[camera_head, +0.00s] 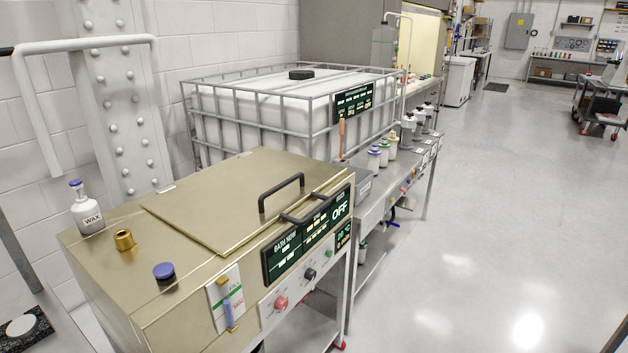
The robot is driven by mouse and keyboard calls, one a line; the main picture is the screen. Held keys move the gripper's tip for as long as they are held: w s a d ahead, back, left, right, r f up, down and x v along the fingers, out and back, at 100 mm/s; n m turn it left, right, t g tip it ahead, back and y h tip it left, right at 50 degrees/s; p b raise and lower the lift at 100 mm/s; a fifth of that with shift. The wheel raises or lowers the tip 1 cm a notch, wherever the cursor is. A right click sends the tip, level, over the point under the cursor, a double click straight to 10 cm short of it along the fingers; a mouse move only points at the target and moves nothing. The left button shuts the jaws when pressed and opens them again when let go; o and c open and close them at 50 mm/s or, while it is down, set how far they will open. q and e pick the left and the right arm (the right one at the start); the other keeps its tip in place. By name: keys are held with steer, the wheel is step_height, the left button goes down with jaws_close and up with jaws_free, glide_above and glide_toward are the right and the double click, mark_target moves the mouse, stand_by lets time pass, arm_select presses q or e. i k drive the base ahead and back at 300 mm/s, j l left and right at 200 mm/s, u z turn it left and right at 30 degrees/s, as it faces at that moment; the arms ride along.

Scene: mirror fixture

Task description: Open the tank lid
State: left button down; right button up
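The tank (110,245) is a brass-coloured metal box at the left front. Its flat lid (215,205) lies level on the top and looks closed. A black bar handle (281,190) stands on the lid's right part, and a second black handle (309,213) is near the front edge, just above the display panel. Neither of my grippers shows in the view, so nothing is seen touching the lid or the handles.
A WAX bottle (87,212), a brass fitting (124,240) and a blue cap (164,272) are on the tank top beside the lid. A caged white container (260,110) stands behind. Bottles (384,152) line the bench at right. The grey floor (490,220) is clear.

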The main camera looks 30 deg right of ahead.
mark_target(222, 209)
steer(key=z, duration=0.6)
steer(key=u, duration=0.3)
steer(key=i+l+u, duration=0.1)
steer(key=l+u, duration=1)
steer(key=l, duration=0.6)
steer(key=i, duration=0.05)
